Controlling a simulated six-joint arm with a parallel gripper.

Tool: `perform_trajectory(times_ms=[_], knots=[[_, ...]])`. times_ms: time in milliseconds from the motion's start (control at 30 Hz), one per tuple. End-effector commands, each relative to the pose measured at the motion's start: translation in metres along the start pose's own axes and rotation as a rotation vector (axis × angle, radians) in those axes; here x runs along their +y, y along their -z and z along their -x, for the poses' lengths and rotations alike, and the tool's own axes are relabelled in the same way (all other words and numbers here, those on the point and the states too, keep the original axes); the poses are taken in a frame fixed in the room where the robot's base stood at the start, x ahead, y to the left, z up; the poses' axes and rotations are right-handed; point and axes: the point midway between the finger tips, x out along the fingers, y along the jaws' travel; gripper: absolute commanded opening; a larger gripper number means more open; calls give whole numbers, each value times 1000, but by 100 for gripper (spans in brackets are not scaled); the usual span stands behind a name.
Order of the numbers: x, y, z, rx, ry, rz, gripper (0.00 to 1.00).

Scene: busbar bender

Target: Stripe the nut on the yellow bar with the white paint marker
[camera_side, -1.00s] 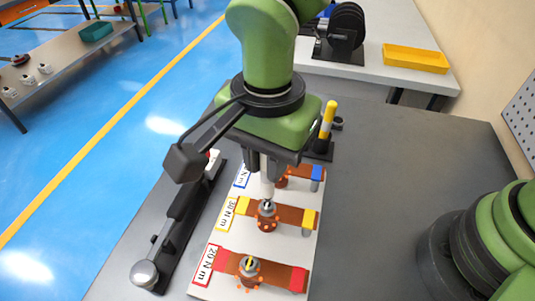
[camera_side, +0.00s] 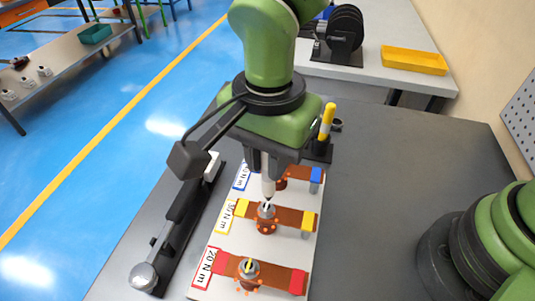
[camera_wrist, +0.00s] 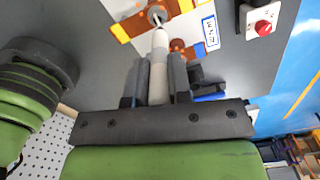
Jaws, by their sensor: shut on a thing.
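My gripper (camera_side: 267,166) is shut on the white paint marker (camera_side: 268,187), which points down, close to upright. In the wrist view the marker (camera_wrist: 159,48) sits between the two dark fingers. Its tip is at the top of the nut (camera_side: 267,210) on the yellow bar (camera_side: 290,215), the middle of three copper bars. I cannot tell whether tip and nut touch. A small pale mark shows by the tip on the nut; I cannot tell whether it is paint. The nut also shows in the wrist view (camera_wrist: 156,15).
The red bar (camera_side: 275,276) in front has a nut with a yellow mark. The blue-ended bar (camera_side: 303,184) behind is partly hidden by my gripper. A yellow marker (camera_side: 327,121) stands in a black holder. A torque wrench (camera_side: 170,240) lies left of the board.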

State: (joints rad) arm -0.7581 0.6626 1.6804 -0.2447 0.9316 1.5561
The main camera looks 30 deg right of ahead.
Motion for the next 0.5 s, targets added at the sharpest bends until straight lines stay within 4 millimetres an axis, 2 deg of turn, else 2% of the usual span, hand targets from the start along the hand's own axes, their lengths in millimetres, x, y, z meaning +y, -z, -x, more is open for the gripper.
perform_trajectory(times_ms=[267, 500], knots=[[0, 0, 1, -1, 1, 0, 0], [-1, 0, 13, -1, 4, -1, 0]])
